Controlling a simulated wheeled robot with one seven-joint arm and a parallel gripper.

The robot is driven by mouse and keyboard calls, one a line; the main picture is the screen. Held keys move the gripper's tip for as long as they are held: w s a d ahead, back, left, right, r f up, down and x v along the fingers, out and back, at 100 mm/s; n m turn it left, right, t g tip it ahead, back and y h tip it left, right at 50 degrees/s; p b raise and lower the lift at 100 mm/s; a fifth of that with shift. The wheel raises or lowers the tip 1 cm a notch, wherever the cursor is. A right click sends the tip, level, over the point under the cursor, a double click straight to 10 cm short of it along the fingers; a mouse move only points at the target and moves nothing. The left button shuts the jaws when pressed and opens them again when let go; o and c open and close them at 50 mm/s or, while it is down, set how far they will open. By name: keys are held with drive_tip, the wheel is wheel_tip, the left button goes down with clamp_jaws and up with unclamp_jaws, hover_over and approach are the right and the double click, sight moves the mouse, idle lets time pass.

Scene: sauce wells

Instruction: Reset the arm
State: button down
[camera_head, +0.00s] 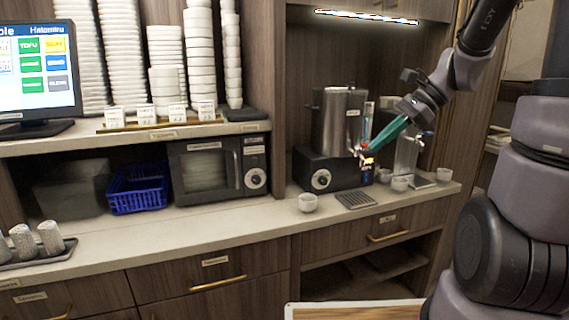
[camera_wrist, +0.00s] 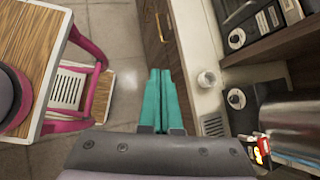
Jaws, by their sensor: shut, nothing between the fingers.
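My gripper (camera_head: 366,150) has teal fingers and is raised in front of the steel urn at the right end of the counter in the head view. In the wrist view my gripper (camera_wrist: 161,75) has its two teal fingers pressed together with nothing between them. There it is over the floor along the counter's front edge. My arm reaches in from the upper right of the head view, bent downward to the gripper.
The steel urn (camera_head: 340,122) stands on a black base with a dial. A white cup (camera_head: 307,202) and a drip grate (camera_head: 355,200) are on the counter, with several cups further right. A microwave (camera_head: 219,168) and blue basket (camera_head: 137,190) are left. A pink-framed chair (camera_wrist: 88,62) stands by a table.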

drive_tip(key=s+d+r+n+t+h, duration=0.2)
drive_tip(key=s+r+n+t+h, duration=0.4)
drive_tip(key=s+r+n, duration=0.3)
drive_tip(key=n, duration=0.3)
drive_tip(key=shift+s+d+r+h, duration=0.3)
drive_tip(key=shift+s+d+r, duration=0.05)
idle(1.0)
